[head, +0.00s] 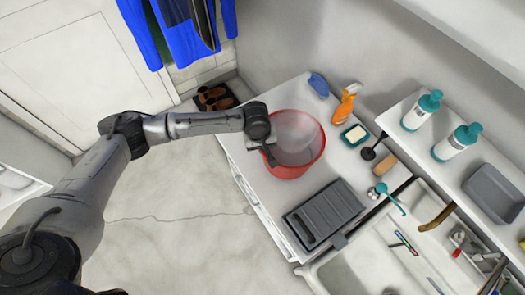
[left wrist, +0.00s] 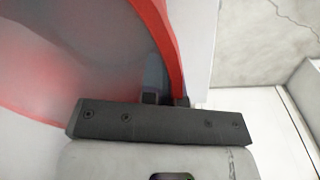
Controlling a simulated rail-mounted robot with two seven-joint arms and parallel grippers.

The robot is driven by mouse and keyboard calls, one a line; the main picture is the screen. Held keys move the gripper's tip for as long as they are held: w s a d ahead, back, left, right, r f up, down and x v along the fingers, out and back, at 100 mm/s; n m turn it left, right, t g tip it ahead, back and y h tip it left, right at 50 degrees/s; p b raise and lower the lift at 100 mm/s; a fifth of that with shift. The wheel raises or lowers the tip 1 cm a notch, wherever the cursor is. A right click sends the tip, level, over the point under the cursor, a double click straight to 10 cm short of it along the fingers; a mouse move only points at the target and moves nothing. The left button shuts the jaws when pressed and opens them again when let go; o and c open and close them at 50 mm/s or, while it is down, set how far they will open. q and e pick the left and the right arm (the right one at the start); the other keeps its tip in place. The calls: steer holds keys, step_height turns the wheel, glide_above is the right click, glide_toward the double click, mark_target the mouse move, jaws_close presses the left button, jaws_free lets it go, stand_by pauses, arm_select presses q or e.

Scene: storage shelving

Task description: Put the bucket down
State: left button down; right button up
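A red bucket (head: 296,160) with a pale interior is at the left part of the white counter, upright or nearly so. I cannot tell whether its base touches the countertop. My left gripper (head: 268,152) reaches it from the left, at the near-left side of its rim. In the left wrist view, the fingers of my left gripper (left wrist: 167,98) are close together, one on each side of the red rim of the bucket (left wrist: 165,45), shut on its wall. The fingertips are partly hidden. My right gripper is not in view.
The white counter (head: 262,196) also holds a grey ridged tray (head: 325,213), an orange spray bottle (head: 346,103), a blue item (head: 319,84) and a soap dish (head: 354,135). A sink (head: 350,270) lies at lower right. A shelf with teal-capped bottles (head: 421,111) stands at right.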

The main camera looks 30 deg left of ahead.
arm_select(q)
steer(key=shift+f, duration=2.1)
steer(key=c, duration=1.4)
jaws_free()
steer(key=shift+o, duration=0.2)
